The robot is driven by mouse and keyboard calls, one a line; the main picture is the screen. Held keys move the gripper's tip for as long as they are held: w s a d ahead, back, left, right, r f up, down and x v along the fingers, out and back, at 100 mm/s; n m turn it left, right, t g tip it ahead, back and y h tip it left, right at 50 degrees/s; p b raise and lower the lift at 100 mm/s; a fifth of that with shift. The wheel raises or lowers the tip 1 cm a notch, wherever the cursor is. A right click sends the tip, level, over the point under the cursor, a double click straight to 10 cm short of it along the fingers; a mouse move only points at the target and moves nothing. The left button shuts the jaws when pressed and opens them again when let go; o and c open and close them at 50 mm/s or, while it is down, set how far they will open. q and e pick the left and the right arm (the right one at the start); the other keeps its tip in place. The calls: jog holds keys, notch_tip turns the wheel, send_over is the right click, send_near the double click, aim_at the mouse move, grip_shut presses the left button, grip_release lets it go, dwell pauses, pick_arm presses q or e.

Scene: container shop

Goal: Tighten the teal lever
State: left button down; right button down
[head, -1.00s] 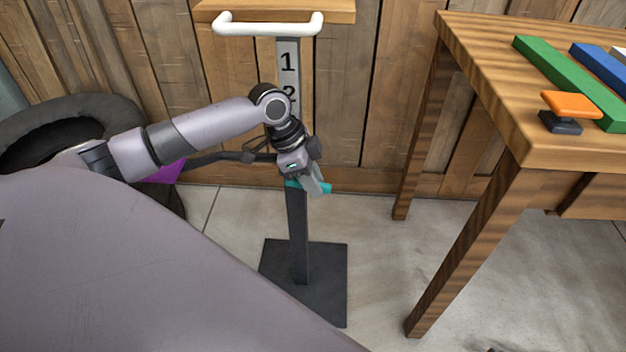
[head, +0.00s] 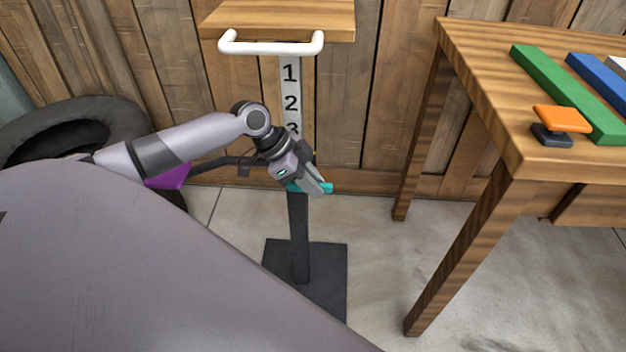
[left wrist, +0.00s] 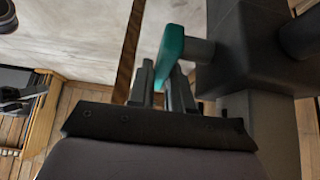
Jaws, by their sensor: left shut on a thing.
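The teal lever (head: 325,188) sits on the dark post (head: 299,235) of a stand with a numbered scale (head: 291,95). My left gripper (head: 318,186) is at the lever and partly covers it. In the left wrist view, the teal lever (left wrist: 170,50) lies between the two fingers of my left gripper (left wrist: 165,80), which is shut on it. The lever joins a dark block (left wrist: 262,50) by a short grey shaft (left wrist: 200,49). The right gripper is not in view.
A wooden top (head: 285,18) with a white handle (head: 270,46) is above the scale. A wooden table (head: 475,90) on the right holds green and blue bars and an orange-topped piece (head: 562,118). A black tyre (head: 75,125) is at the left.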

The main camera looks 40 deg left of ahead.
pick_arm(q)
jog(key=c, duration=1.4)
grip_release()
jog(key=shift+a+r, duration=0.1)
jog(key=shift+r, duration=0.15)
jog(key=p+v, duration=0.1)
jog(key=v, duration=0.3)
jog(key=shift+s+p, duration=0.1)
jog(key=shift+p, duration=0.2)
jog(key=shift+v, duration=0.95)
jog(key=shift+s+a+r, duration=0.1)
jog(key=shift+a+r, duration=0.05)
jog(key=shift+r, duration=0.1)
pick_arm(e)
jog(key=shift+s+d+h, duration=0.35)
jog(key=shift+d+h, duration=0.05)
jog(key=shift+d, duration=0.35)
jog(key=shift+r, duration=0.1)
